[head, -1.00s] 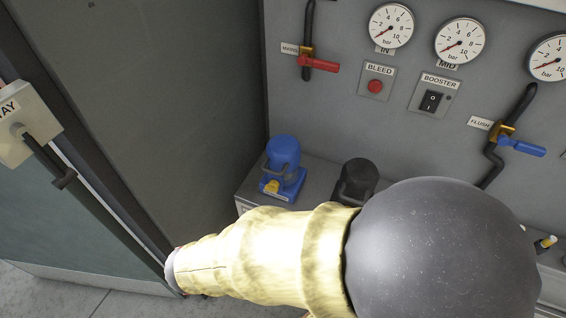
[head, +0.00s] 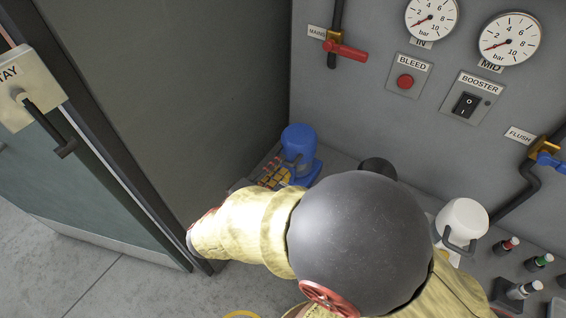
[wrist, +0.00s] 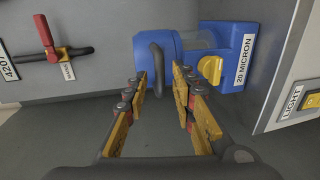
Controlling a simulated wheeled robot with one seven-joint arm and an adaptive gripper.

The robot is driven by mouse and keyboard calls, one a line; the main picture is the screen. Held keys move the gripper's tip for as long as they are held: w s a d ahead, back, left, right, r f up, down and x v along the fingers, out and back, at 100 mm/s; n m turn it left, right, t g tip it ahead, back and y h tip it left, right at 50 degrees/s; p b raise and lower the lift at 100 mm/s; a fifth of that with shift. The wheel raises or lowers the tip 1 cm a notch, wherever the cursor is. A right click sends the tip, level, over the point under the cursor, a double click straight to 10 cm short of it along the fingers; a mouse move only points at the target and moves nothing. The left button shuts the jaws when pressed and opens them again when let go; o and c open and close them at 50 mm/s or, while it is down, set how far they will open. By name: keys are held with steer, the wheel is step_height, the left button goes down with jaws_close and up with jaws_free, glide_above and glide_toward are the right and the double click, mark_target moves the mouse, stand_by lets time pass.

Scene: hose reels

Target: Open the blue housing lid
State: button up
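The blue housing (head: 298,142) stands on the bench in the corner by the dark side panel. In the wrist view, the blue housing (wrist: 222,38) shows its "20 MICRON" label, a yellow latch (wrist: 210,68) and a dark curved handle (wrist: 158,62) on the lid. The lid looks closed. My gripper (wrist: 160,82) is open, with its orange-yellow fingers on either side of the handle's lower part. I cannot tell whether a finger touches it. In the head view, my gripper (head: 272,173) is just in front of the blue housing and partly hides its base.
A black housing (head: 376,166) is mostly hidden behind my arm. A white housing (head: 464,215) and several small bottles (head: 524,290) stand farther right. The gauge panel (head: 400,130) rises behind, with a red-handled valve (head: 345,50). The dark side panel (head: 190,90) is close on the left.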

mark_target(296, 145)
steer(key=shift+b+x, duration=0.35)
steer(key=shift+x, duration=1.15)
steer(key=shift+c, duration=0.6)
jaws_close()
